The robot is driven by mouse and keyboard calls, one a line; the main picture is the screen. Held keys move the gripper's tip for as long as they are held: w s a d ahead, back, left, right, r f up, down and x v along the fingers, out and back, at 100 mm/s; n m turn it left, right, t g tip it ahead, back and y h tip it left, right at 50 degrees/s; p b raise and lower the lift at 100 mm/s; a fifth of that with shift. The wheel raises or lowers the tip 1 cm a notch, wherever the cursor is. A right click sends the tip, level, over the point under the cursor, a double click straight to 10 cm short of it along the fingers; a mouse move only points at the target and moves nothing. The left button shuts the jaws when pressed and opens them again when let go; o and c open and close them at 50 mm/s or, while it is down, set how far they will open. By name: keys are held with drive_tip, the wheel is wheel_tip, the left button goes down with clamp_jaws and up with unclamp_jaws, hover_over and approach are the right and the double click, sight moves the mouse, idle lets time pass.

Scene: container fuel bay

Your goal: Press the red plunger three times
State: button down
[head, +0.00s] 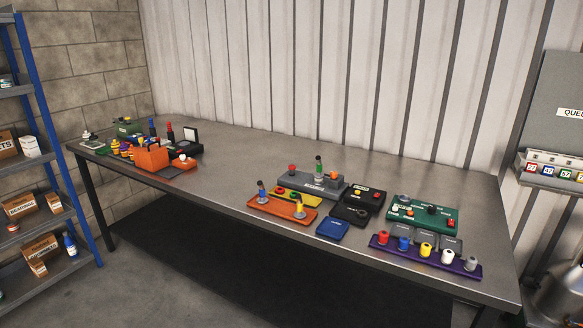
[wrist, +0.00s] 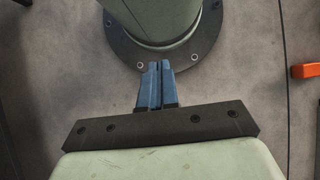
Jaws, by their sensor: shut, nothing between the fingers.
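Several red parts show on the bench in the head view, and I cannot tell for sure which is the plunger. A red cylinder (head: 383,238) stands at the left end of a purple tray (head: 425,257). A taller red piece (head: 170,134) is in the far left cluster. My gripper (wrist: 159,66) shows only in the wrist view, shut and empty, above grey floor beside my round base, apart from all these.
The long metal bench (head: 235,182) has clear room between its two clusters. Shelves (head: 38,160) stand left.

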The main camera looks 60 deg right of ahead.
drive_tip(key=w+d+r+m+t+y, duration=0.15)
drive_tip(key=w+d, duration=0.25)
drive_tip(key=w, duration=0.7)
drive_tip(key=w+d+r+t, duration=0.15)
drive_tip(key=w+d, duration=0.25)
drive_tip(key=w, duration=0.8)
drive_tip(key=w+d+r+m+t+y, duration=0.1)
drive_tip(key=w+d+t, duration=0.25)
drive_tip(key=w, duration=0.75)
drive_tip(key=w+d+r+m+t+h, duration=0.1)
drive_tip(key=w+d+r+t, duration=0.2)
drive_tip(key=w+d+r, duration=1.1)
drive_tip(key=w+d+r+m+t, duration=0.2)
drive_tip(key=w+d+r, duration=0.95)
drive_tip(key=d, duration=0.45)
drive_tip(key=w+d+r+t+h, duration=0.2)
drive_tip(key=w+d+r+t, duration=0.1)
drive_tip(key=d+r, duration=1.7)
drive_tip(key=s+d+r+m+h, duration=0.1)
drive_tip(key=s+d+r+m, duration=0.1)
drive_tip(key=s+d+r, duration=0.4)
drive_tip(key=s+d+r+m+h, duration=0.1)
drive_tip(key=s+d+r+m, duration=0.2)
drive_tip(key=s+d, duration=1)
drive_tip(key=s+d+r+m+h, duration=0.1)
drive_tip(key=s+d+r+m, duration=0.2)
drive_tip(key=s+d+r, duration=0.6)
drive_tip(key=s+d, duration=0.1)
drive_tip(key=s, duration=0.3)
drive_tip(key=shift+t, duration=0.35)
